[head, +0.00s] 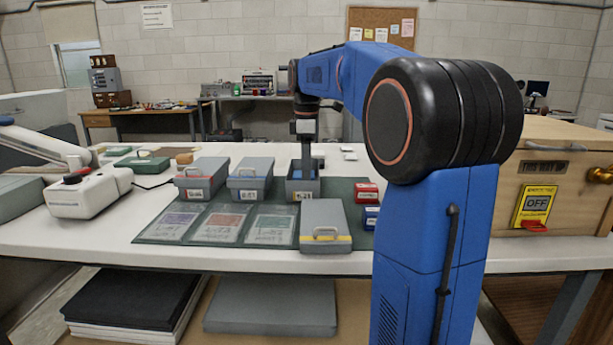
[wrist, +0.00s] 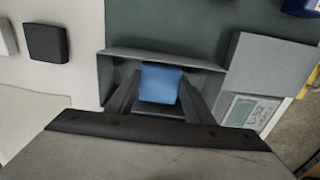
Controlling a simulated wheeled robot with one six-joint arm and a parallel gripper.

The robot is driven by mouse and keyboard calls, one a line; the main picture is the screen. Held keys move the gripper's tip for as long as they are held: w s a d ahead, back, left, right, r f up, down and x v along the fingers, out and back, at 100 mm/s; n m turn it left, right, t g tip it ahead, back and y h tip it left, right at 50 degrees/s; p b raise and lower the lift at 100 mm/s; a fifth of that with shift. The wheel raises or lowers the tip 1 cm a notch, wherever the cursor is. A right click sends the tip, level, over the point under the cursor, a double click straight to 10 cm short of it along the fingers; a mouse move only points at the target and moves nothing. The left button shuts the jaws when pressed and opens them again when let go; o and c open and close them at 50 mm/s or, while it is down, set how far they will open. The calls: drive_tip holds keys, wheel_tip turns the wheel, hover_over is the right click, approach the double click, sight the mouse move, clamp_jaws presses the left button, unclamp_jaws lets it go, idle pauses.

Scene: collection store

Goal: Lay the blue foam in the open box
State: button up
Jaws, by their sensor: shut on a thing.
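The blue foam (wrist: 160,84) is a small block in the wrist view, held between the two fingers of my gripper (wrist: 158,92). The grey open box (wrist: 112,68) surrounds the foam and fingertips in that view. Whether the foam touches the box floor cannot be told.
Two closed grey boxes stand to the left, one with a red stripe (head: 202,178) and one with a blue stripe (head: 250,180). Printed sleeves (head: 217,227) lie in front on the green mat (head: 340,190). A small red box (head: 367,193) and blue box (head: 371,217) sit at right.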

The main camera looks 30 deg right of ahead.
drive_tip(key=shift+f, duration=0.95)
drive_tip(key=shift+f, duration=0.1)
drive_tip(key=o, duration=1)
drive_tip(key=shift+r, duration=6.15)
